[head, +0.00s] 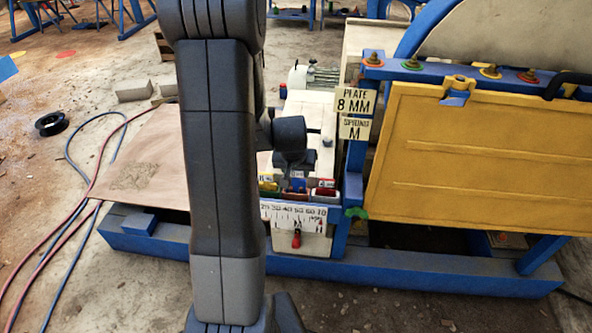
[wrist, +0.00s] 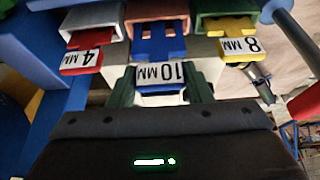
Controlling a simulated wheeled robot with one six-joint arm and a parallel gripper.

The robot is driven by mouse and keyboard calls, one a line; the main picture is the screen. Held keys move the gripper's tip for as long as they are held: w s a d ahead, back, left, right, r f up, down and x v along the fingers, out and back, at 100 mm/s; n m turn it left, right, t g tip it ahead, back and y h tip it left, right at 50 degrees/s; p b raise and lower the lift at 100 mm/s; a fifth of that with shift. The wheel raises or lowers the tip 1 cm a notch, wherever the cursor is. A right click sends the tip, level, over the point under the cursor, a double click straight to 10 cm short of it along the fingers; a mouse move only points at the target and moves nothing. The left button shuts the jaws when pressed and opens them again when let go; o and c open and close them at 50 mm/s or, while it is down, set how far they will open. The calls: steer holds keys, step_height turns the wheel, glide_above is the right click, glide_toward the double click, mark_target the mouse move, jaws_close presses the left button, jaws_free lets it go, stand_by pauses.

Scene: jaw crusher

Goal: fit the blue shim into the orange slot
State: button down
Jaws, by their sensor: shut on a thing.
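The blue shim (wrist: 160,76), labelled 10 MM, is in the middle of the wrist view, where its label appears upside down. My gripper (wrist: 160,90) is shut on it, with a dark green finger on each side of its label end. The shim's forked end points into the orange slot (wrist: 202,22), between its side walls. How deep it sits cannot be told. In the head view my gripper (head: 291,165) is over the row of slots, and a little of the blue shim (head: 298,185) shows below it. The orange slot is mostly hidden there.
A red 4 MM shim (wrist: 82,62) and a yellow 8 MM shim (wrist: 240,48) sit in slots on either side. A scale plate (head: 293,213) is below the row. A sign (head: 355,101) reads PLATE 8 MM. A yellow guard (head: 480,150) stands right.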

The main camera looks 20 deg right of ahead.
steer(key=shift+f+b, duration=1.3)
steer(key=shift+f, duration=0.15)
steer(key=c, duration=0.6)
jaws_free()
steer(key=shift+c, duration=0.2)
steer(key=p+v, duration=0.1)
steer(key=v, duration=1.3)
steer(key=shift+p, duration=0.4)
steer(key=shift+f, duration=0.1)
steer(key=b+x, duration=0.1)
steer(key=x, duration=1.2)
steer(key=shift+w+d+f+b, duration=0.1)
steer(key=shift+w+f+b, duration=0.05)
steer(key=shift+f+b, duration=0.25)
steer(key=shift+r, duration=0.15)
